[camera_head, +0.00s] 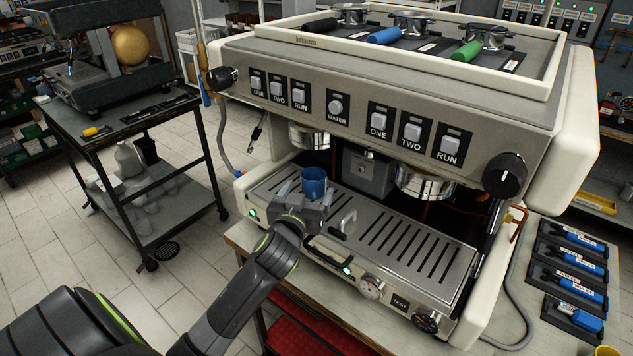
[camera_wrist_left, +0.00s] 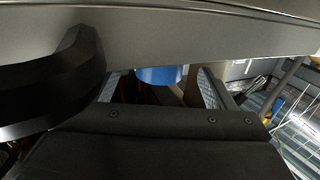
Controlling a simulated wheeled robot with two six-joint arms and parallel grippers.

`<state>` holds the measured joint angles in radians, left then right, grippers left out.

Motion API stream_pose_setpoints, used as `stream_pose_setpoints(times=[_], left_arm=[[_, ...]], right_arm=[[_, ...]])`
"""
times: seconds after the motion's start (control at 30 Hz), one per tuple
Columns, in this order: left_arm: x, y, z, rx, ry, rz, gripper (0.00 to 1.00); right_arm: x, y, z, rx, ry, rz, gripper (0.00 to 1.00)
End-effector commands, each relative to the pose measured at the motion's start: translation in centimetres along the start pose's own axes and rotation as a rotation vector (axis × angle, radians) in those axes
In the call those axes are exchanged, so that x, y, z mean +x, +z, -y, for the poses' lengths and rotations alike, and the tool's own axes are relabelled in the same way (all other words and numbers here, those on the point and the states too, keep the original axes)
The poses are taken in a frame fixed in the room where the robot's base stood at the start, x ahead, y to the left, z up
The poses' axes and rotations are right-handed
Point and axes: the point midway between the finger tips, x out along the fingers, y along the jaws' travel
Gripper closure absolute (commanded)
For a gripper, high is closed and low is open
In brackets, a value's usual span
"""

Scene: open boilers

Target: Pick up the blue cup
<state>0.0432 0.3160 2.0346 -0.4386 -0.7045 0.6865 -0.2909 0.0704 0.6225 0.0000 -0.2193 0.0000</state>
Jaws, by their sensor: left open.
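The blue cup (camera_head: 314,182) stands upright on the slotted drip tray (camera_head: 395,235) of the coffee machine, at the tray's left part. My left gripper (camera_head: 303,190) reaches in from the front, with its fingers at the cup. In the left wrist view the blue cup (camera_wrist_left: 160,76) shows between the two open fingers of my left gripper (camera_wrist_left: 165,88), with gaps on both sides. The cup's upper part is hidden there by the grey edge across the top. My right gripper is not in view.
The coffee machine (camera_head: 385,85) overhangs the tray, with a chrome group head (camera_head: 425,181) to the right of the cup. A small metal handle (camera_head: 343,222) stands on the tray just right of my gripper. A dark cart (camera_head: 140,190) stands at left.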

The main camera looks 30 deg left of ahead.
Motion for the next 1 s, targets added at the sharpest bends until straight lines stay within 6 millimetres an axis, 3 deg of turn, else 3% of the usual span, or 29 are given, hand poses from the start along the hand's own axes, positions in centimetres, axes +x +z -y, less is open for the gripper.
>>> stream_pose_setpoints(times=[0.3,0.47,0.7,1.0], left_arm=[[4.7,0.2,0.0,0.0,0.0,0.0,0.22],[5.9,0.1,0.0,-0.001,0.001,0.0,0.22],[6.0,0.0,0.0,-0.001,0.001,0.0,0.22],[6.0,0.0,0.0,-0.001,0.0,0.001,0.61]], right_arm=[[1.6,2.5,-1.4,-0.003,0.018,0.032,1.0],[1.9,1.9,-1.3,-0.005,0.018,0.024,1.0],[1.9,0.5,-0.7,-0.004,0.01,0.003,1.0],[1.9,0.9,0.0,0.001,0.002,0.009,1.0]])
